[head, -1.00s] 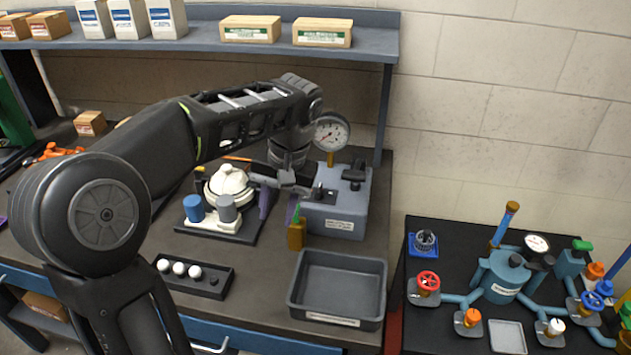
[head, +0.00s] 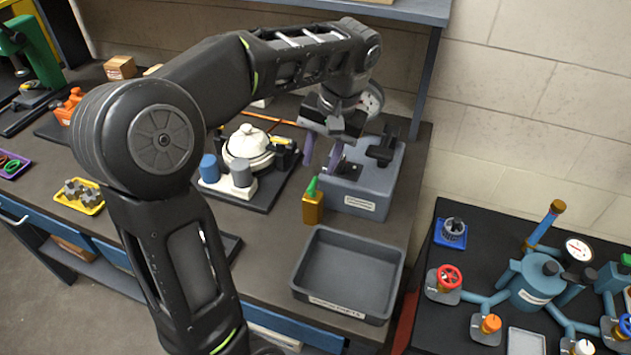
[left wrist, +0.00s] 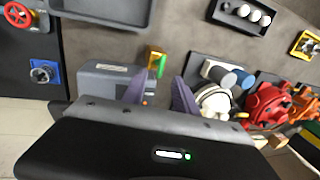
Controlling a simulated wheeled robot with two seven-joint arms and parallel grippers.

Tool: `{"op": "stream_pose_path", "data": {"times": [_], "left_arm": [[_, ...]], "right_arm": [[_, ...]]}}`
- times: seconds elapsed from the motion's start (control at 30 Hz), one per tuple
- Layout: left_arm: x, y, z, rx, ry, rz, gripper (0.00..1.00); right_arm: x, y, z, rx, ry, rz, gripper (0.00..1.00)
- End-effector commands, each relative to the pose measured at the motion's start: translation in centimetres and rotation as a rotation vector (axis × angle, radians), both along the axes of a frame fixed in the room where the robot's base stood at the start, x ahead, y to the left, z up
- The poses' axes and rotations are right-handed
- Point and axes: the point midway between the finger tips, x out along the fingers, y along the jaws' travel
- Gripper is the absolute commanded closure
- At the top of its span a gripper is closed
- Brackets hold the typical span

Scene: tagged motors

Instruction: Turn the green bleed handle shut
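The green bleed handle (head: 312,188) is a small lever on top of a brass valve body (head: 313,208), at the front left corner of the grey pump block (head: 350,197). The handle points up in the head view. In the left wrist view the green handle (left wrist: 160,65) shows beyond the gap between the fingertips. My left gripper (head: 321,157) has two purple fingers spread apart with nothing between them. It hangs above and behind the handle, clear of it. My right gripper is in neither view.
A grey empty tray (head: 300,295) sits in front of the valve. A white-lidded unit with blue and grey cylinders (head: 241,174) stands close on the left. A pressure gauge (head: 372,100) stands behind the gripper. A black table with teal piping (head: 530,285) is at the right.

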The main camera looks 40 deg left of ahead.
Motion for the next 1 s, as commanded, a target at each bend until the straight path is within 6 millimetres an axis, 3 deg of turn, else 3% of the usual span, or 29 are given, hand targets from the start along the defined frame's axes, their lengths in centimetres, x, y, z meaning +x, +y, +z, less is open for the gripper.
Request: {"op": "stream_pose_path", "data": {"times": [0.1, 0.43, 0.77, 1.0], "left_arm": [[-0.1, 0.3, -2.2, 0.000, 0.000, 0.001, 0.65], [-0.4, 1.2, -5.9, 0.000, 0.002, 0.000, 0.65], [-0.4, 1.2, -6.4, 0.000, 0.000, 0.000, 0.65], [-0.4, 1.2, -6.4, 0.000, 0.000, 0.000, 0.84]], "right_arm": [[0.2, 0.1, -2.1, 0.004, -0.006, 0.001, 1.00], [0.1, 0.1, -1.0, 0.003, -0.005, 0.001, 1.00], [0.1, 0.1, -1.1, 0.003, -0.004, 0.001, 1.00], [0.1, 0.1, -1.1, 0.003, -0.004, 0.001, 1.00]]}}
